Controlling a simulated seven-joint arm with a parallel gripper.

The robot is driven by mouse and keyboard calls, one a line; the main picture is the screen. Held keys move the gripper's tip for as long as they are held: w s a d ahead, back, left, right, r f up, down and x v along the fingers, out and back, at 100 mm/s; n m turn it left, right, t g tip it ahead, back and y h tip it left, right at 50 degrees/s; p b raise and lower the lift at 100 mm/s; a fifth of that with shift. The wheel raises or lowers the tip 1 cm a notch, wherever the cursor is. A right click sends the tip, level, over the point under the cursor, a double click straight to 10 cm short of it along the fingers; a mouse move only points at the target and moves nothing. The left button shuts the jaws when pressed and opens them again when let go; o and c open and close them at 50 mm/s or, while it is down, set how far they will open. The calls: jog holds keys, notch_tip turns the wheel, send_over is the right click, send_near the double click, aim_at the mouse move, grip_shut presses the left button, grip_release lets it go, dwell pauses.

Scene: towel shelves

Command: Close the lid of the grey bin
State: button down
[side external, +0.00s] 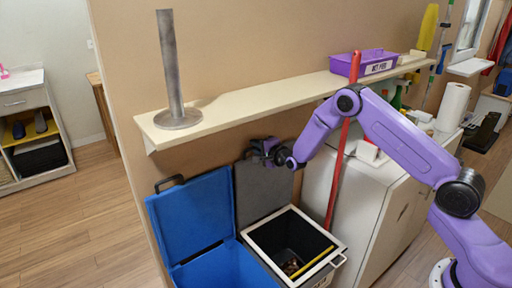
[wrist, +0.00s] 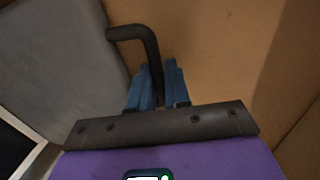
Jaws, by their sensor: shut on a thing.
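The grey bin (side external: 256,236) stands below the shelf with its white-rimmed opening uncovered. Its dark grey lid (side external: 262,190) stands upright, swung back toward the wall. My gripper (side external: 264,150) is at the top edge of the lid. In the wrist view my gripper (wrist: 160,88) has its two blue fingers shut around one leg of the lid's black bent handle (wrist: 138,32). The grey face of the lid (wrist: 62,62) is to the left of the fingers. Some items and a yellow strip lie inside the bin.
A blue bin (side external: 205,270) with its blue lid (side external: 192,215) open stands directly left. A shelf (side external: 265,108) runs above, with a metal stand (side external: 172,75) and a purple box (side external: 362,63). A red pole (side external: 342,150) and white cabinet (side external: 375,205) are to the right.

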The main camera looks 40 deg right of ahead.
jog(key=s+f, duration=0.4)
jog(key=s, duration=0.7)
jog(key=s+f, duration=0.4)
jog(key=s, duration=0.8)
jog(key=s+f, duration=0.6)
jog(key=f, duration=0.3)
jog(key=s+f, duration=0.5)
jog(key=f, duration=0.5)
jog(key=shift+s, duration=0.4)
jog(key=c, duration=1.3)
grip_release()
jog(key=shift+c, duration=0.2)
